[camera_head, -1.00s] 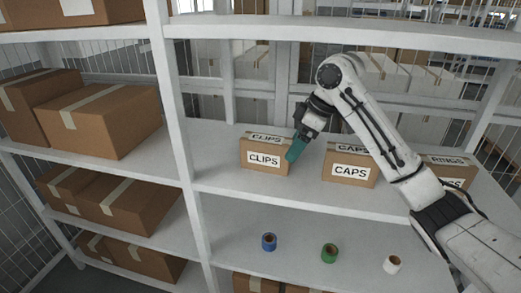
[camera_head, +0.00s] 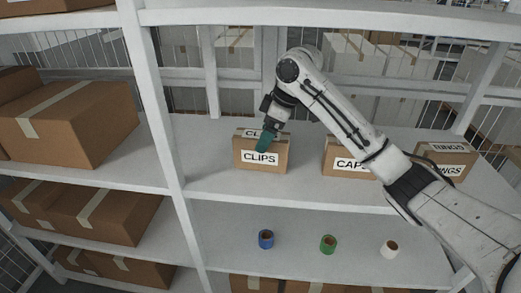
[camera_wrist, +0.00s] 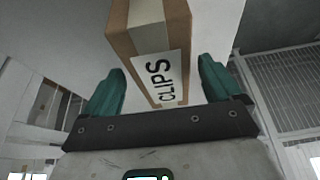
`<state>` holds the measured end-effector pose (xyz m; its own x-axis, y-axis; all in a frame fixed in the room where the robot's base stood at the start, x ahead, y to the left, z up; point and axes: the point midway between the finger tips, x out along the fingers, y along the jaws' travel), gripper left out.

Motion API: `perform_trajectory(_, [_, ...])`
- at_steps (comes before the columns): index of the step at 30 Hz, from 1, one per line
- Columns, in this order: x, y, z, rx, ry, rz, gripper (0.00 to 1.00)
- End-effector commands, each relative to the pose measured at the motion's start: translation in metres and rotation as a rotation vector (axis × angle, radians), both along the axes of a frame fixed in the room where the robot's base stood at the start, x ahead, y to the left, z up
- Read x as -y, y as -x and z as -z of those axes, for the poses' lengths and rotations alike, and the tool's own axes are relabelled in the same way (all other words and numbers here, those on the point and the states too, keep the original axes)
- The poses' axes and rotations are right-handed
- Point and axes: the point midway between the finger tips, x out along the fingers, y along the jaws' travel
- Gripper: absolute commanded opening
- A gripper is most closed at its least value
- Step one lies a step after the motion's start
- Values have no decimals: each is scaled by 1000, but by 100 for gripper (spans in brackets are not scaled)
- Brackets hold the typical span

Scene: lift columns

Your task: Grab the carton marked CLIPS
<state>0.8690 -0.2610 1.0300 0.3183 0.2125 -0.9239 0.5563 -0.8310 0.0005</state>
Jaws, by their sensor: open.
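The carton marked CLIPS (camera_head: 245,161) is a small brown box with white labels, standing upright on the middle shelf. My gripper (camera_head: 264,142) is above and in front of it in the head view, covering part of its top label. In the wrist view the CLIPS carton (camera_wrist: 150,45) shows between and beyond the two green fingers of my gripper (camera_wrist: 160,90). The fingers are open, one on each side of the carton's near end. I cannot tell whether either finger touches it.
The CAPS carton (camera_head: 343,164) stands to the right, partly behind my arm, and the RINGS carton (camera_head: 447,150) is farther right. Blue (camera_head: 266,239), green (camera_head: 328,244) and white (camera_head: 389,249) rolls lie on the shelf below. A white upright (camera_head: 155,100) stands left.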

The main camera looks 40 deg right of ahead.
Motion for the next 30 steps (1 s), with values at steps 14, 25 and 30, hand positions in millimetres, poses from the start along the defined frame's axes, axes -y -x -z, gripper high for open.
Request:
perform_trajectory(14, [-9, -11, 33, -1, 1, 0, 92])
perform_trajectory(25, [-10, -10, 34, -1, -2, 0, 92])
perform_trajectory(30, [-9, -10, 36, -2, -1, -1, 92])
